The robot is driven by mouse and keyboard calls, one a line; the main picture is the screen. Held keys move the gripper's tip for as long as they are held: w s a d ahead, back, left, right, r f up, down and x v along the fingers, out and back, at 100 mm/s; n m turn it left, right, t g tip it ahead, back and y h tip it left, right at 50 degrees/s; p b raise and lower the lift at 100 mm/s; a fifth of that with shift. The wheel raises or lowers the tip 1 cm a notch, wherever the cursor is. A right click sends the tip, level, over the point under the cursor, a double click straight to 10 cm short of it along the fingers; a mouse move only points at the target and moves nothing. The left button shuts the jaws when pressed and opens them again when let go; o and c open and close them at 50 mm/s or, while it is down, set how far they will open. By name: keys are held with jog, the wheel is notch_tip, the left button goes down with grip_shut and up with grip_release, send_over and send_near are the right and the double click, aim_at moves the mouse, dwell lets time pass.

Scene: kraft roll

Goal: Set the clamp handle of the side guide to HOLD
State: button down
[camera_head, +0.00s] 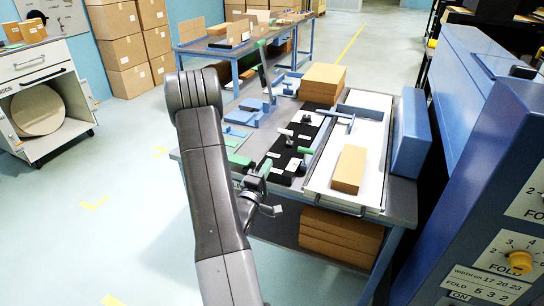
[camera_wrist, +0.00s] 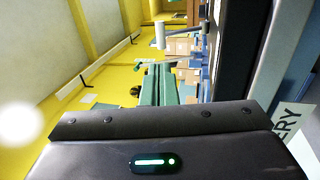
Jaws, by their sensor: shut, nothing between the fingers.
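The bench (camera_head: 400,205) carries a black strip (camera_head: 285,160) beside a white tray. Small fittings stand on the strip, among them a green handle (camera_head: 305,150) at its right edge. A blue T-shaped bar (camera_head: 336,114) lies over the tray's far end; I cannot tell whether it is the side guide. My gripper (camera_head: 274,210) is shut and empty, low at the bench's near left corner. Another green piece shows just above it, partly hidden. The labels are too small to read, so the clamp handle's setting cannot be told. In the wrist view the fingertips are not clear.
A brown block (camera_head: 350,169) lies in the white tray (camera_head: 319,178). A stack of brown sheets (camera_head: 323,82) stands behind. A blue machine with a yellow knob (camera_head: 520,262) stands close at right. A white cabinet (camera_head: 45,95) is at left, with open floor (camera_head: 120,200) between.

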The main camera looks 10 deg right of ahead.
aim_at(285, 133)
jog(key=p+x, duration=0.2)
jog(key=x, duration=1)
jog(key=shift+w+d+r+p, duration=0.1)
jog(key=shift+w+d+p, duration=0.15)
jog(key=shift+p, duration=0.15)
jog(key=shift+r, duration=0.15)
